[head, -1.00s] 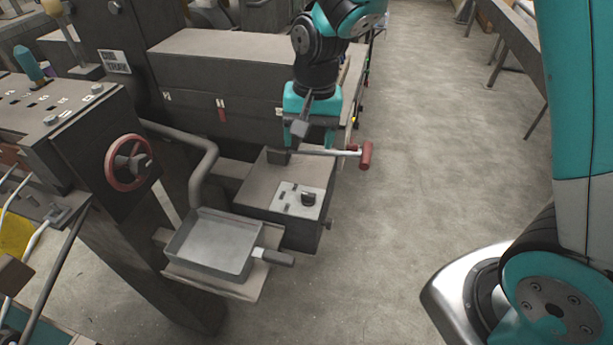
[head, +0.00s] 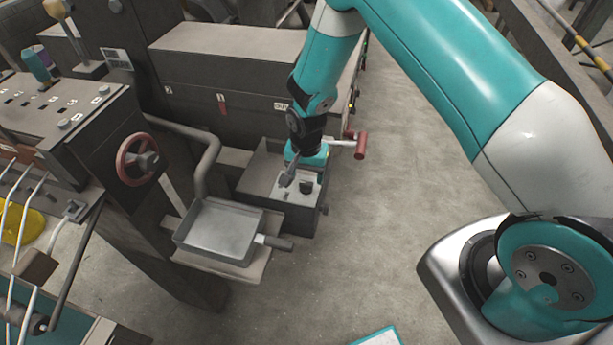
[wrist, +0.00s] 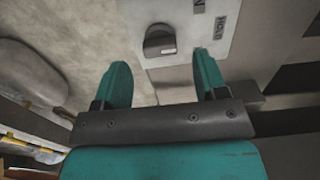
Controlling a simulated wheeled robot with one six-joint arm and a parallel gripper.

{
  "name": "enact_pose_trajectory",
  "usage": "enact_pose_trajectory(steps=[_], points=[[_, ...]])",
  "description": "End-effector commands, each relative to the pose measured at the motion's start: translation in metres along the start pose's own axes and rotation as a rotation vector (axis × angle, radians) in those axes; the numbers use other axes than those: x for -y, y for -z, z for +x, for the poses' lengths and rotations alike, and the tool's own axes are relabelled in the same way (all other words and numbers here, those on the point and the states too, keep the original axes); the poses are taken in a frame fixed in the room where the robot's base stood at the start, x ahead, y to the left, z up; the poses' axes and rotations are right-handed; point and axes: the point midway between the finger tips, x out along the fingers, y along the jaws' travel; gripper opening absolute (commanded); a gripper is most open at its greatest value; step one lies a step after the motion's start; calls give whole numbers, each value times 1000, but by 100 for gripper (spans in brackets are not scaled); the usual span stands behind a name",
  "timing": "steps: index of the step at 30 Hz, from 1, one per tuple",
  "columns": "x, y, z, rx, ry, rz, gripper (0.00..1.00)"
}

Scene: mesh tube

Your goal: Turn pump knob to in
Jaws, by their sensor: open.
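The pump knob is a small black rotary knob (head: 306,187) on a light plate on top of a grey box (head: 262,190). In the wrist view the knob (wrist: 160,41) sits on the pale plate (wrist: 205,30), beyond and between my two teal fingertips. My gripper (wrist: 162,75) is open and empty, with the knob apart from both fingers. In the head view my gripper (head: 292,172) hangs just above the box, to the left of the knob. Label text beside the knob is partly seen, and I cannot tell its setting.
A metal pan (head: 220,232) with a dark handle stands on a shelf in front of the box. A red-ended lever (head: 360,145) sticks out at the right. A red handwheel (head: 138,160) is on the machine at the left. Open floor (head: 380,240) lies to the right.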

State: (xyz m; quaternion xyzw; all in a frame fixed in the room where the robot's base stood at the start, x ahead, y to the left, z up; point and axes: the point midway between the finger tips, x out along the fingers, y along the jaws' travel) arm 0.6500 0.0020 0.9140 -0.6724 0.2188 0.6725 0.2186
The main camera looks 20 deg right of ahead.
Motion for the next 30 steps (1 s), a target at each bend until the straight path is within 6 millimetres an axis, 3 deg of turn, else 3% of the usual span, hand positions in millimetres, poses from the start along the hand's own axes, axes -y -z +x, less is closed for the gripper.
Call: enact_pose_trajectory(steps=[7, 17, 24, 30], points=[[0, 0, 28, 1, 0, 0, 66], [0, 0, 33, 0, 1, -1, 66], [0, 0, 33, 0, 0, -1, 16], [0, 0, 33, 0, 0, -7, 17]])
